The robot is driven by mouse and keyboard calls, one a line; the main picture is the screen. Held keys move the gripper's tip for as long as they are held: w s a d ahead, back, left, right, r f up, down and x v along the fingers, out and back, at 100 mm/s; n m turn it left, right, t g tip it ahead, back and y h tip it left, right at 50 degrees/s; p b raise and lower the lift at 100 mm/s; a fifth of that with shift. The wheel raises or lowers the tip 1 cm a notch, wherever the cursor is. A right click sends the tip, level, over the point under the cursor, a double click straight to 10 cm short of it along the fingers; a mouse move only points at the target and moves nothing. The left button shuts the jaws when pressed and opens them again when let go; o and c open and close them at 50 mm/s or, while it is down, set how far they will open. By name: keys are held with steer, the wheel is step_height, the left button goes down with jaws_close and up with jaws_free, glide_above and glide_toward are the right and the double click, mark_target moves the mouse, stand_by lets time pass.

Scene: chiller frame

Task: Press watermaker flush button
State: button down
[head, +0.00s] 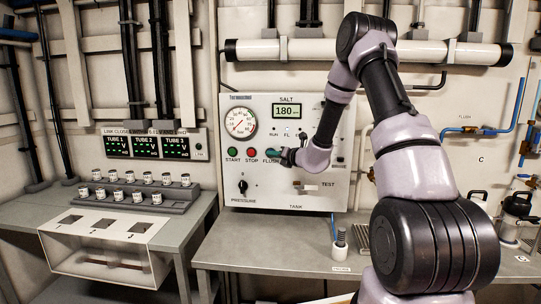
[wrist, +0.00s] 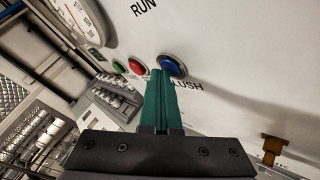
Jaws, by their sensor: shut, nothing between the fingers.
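The watermaker panel (head: 320,185) is a white box on the wall with START, STOP and FLUSH labels. In the wrist view the blue flush button (wrist: 175,66) has a metal ring and sits above the partly covered FLUSH label (wrist: 188,86). My gripper (wrist: 160,72) is shut and empty, its green fingers together. The fingertips appear just left of and below the blue button; I cannot tell whether they touch the panel or button. In the head view my gripper (head: 274,151) is at the FLUSH label and hides the button.
A red button (wrist: 136,67) and a green button (wrist: 119,67) are left of the blue one. The panel has a round gauge (head: 241,122), a SALT display reading 180 (head: 287,113) and a black pressure knob (head: 243,186). A grey bench (head: 250,252) runs below.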

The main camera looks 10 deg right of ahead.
steer(key=shift+s, duration=0.1)
steer(key=shift+s+a, duration=0.25)
steer(key=shift+s, duration=0.5)
steer(key=s, duration=0.1)
steer(key=s+a, duration=0.1)
steer(key=s, duration=0.2)
steer(key=shift+s+a, duration=0.3)
steer(key=shift+s, duration=0.05)
stand_by(0.3)
